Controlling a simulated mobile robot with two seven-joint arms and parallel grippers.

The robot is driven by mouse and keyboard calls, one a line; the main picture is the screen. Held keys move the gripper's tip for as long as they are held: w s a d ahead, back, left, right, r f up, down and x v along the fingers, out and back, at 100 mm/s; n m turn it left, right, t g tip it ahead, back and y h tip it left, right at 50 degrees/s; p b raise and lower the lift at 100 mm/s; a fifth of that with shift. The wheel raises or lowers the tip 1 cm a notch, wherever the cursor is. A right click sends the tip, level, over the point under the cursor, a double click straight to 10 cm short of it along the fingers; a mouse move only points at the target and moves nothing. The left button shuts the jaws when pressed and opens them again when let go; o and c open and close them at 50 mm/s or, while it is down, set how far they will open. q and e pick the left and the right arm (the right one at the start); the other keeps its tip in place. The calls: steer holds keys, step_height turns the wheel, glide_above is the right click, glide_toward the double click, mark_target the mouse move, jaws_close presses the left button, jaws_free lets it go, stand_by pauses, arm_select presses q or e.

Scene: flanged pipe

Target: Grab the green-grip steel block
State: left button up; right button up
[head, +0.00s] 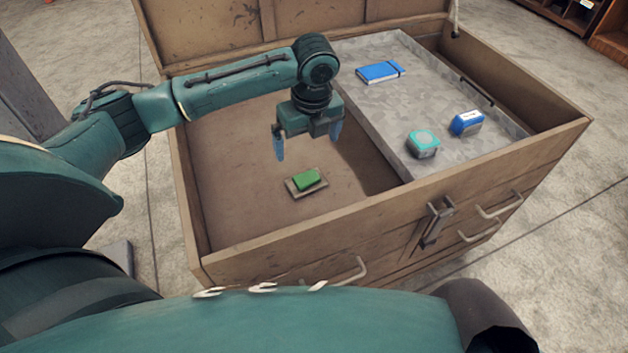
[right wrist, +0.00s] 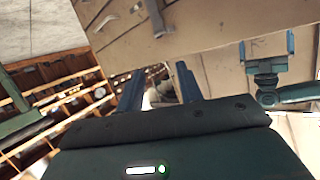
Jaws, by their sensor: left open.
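The green-grip steel block (head: 307,179) lies on the chest's left floor in the head view, a green grip on a flat grey-brown base. My left gripper (head: 309,146) points down above it and slightly beyond it, with its blue fingers apart and nothing between them. There is a clear gap between the fingertips and the block. My right gripper (right wrist: 158,88) shows in the right wrist view with its two dark fingers apart and no held thing visible. The block cannot be made out in that view.
The wooden chest (head: 330,231) has walls around the block and an open lid behind. A grey tray (head: 385,112) fills its right side, holding a blue notebook (head: 380,72), a teal-and-grey item (head: 423,144) and a blue-and-white item (head: 467,123). The floor around the block is clear.

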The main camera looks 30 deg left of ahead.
arm_select(q)
steer(key=b, duration=0.1)
glide_above(307, 177)
steer(key=f, duration=0.7)
steer(key=shift+s+d, duration=0.15)
steer(key=shift+s, duration=0.25)
steer(key=shift+w+f, duration=0.1)
steer(key=shift+f, duration=0.4)
step_height(307, 177, down, 5)
steer(key=shift+w+b, duration=0.15)
steer(key=shift+b, duration=0.85)
arm_select(e)
steer(key=shift+s+f+n, duration=0.15)
steer(key=shift+f+n, duration=0.15)
steer(key=shift+f, duration=0.3)
arm_select(q)
steer(key=shift+w, duration=0.1)
steer(key=c, duration=1.2)
